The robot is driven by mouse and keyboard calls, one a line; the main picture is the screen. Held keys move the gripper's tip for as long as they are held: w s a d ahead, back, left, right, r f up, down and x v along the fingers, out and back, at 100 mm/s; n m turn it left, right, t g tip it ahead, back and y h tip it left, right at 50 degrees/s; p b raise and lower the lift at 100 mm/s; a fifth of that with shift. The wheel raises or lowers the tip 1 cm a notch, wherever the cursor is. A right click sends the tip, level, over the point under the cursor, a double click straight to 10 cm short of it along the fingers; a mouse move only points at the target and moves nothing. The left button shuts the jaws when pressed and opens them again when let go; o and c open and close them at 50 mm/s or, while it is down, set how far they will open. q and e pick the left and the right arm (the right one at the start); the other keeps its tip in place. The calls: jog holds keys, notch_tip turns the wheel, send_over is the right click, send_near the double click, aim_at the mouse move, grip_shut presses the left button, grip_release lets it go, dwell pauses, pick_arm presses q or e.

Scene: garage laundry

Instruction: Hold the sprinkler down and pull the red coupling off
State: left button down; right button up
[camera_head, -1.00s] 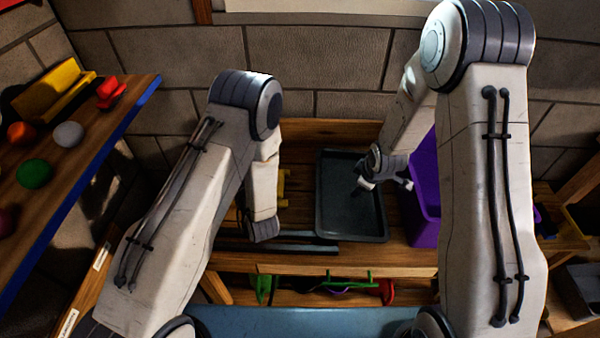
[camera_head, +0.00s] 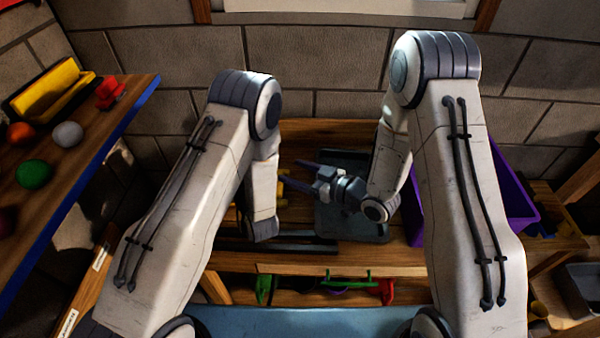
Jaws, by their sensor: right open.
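Small yellow parts (camera_head: 281,188) show on the workbench just right of my left forearm; they may belong to the sprinkler, which is mostly hidden. I cannot make out a red coupling there. My right gripper (camera_head: 298,173) is open and empty, its dark fingers pointing left toward the yellow parts, above the left side of the dark tray. My left gripper is hidden behind its own arm, which bends down over the left part of the bench.
A dark tray (camera_head: 334,224) lies on the wooden bench (camera_head: 330,254). A purple bin (camera_head: 519,207) stands to its right. A shelf at left holds coloured balls, a yellow piece and a red piece (camera_head: 109,93). Green and red items (camera_head: 387,292) sit on the lower shelf.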

jog(key=x, duration=1)
jog(key=shift+d, duration=0.1)
grip_shut()
